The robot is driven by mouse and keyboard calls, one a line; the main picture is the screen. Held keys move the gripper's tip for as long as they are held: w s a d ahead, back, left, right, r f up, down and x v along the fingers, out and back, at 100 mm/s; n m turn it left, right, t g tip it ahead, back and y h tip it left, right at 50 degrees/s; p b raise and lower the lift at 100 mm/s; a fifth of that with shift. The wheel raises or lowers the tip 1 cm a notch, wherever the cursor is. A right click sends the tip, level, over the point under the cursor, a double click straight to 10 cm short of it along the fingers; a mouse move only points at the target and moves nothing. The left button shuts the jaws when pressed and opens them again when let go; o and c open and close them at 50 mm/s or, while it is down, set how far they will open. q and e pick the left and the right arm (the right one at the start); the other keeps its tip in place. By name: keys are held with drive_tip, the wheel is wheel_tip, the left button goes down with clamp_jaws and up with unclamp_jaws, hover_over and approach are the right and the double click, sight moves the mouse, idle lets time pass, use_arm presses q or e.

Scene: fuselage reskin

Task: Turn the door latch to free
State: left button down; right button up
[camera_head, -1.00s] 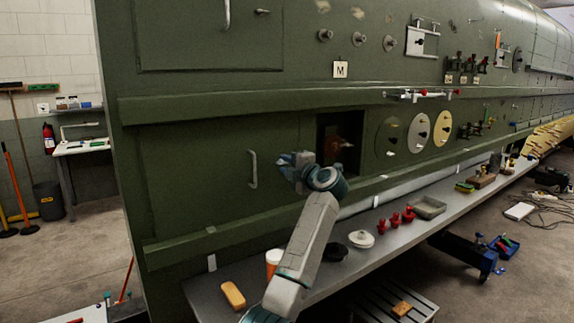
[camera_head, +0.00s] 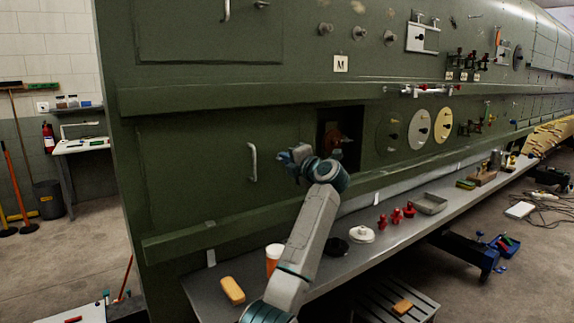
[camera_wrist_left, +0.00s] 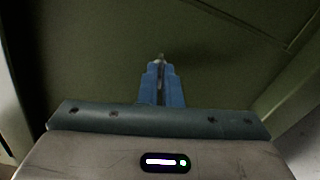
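The lower green door (camera_head: 190,165) in the fuselage side is closed and carries a pale vertical handle (camera_head: 252,162). My left gripper (camera_head: 284,156) is at the door's face, just right of that handle. In the left wrist view its blue fingers (camera_wrist_left: 160,75) are close together, pointing at the green surface. A small pale metal tip (camera_wrist_left: 160,57), which looks like the door latch, shows between and just past the fingertips. The rest of the latch is hidden by the fingers, so its angle cannot be told. My right gripper is out of view.
A dark square opening (camera_head: 341,138) lies just right of my left wrist. A grey bench (camera_head: 330,268) runs below, with an orange block (camera_head: 232,290), an orange cup (camera_head: 274,258), a white lid (camera_head: 361,234) and red parts. A ledge (camera_head: 200,244) juts out under the door.

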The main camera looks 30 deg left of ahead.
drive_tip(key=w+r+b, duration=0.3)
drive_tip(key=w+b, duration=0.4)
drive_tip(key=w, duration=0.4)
use_arm(q)
drive_tip(key=shift+n+b, duration=2.15)
drive_tip(key=shift+n, duration=5.45)
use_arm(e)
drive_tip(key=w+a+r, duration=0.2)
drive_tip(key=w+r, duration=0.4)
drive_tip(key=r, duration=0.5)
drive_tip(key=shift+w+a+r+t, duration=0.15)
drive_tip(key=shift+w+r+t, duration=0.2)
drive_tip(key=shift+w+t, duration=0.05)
use_arm(q)
drive_tip(key=c, duration=1.6)
unclamp_jaws()
